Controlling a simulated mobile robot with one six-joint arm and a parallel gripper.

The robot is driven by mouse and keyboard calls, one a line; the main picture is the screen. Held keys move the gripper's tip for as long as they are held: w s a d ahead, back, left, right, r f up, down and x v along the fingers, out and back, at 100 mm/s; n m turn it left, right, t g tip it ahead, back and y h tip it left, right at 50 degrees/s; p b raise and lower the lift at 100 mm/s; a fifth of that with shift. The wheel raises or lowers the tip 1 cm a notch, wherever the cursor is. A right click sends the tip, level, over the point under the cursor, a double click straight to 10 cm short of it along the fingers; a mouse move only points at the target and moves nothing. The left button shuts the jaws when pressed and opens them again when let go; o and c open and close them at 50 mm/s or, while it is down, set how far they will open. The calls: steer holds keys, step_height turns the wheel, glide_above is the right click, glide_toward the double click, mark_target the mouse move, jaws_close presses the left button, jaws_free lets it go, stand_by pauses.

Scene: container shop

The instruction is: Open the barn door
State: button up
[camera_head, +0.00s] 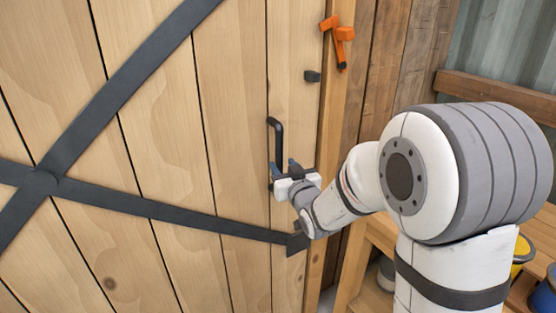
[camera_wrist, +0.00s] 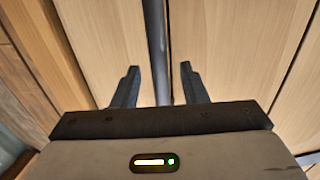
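The barn door (camera_head: 232,110) is made of pale vertical planks with dark metal straps across it. It fills the left and middle of the head view. Its dark bar handle (camera_head: 278,135) stands upright near the right edge of the door. My gripper (camera_head: 285,170) is at the lower part of the handle. In the wrist view, the two fingers (camera_wrist: 159,84) are apart, with the handle bar (camera_wrist: 155,45) running between them. A gap shows on each side of the bar. The gripper body hides the bar's lower end.
An orange latch (camera_head: 338,36) is on the door frame at upper right, with a small dark block (camera_head: 312,76) below it on the door. A wooden bench or shelf with yellow and blue containers (camera_head: 543,296) stands at lower right, behind my arm.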

mark_target(280, 162)
steer(key=shift+p+x, duration=0.3)
steer(key=shift+x, duration=1.7)
steer(key=shift+c, duration=0.5)
jaws_close()
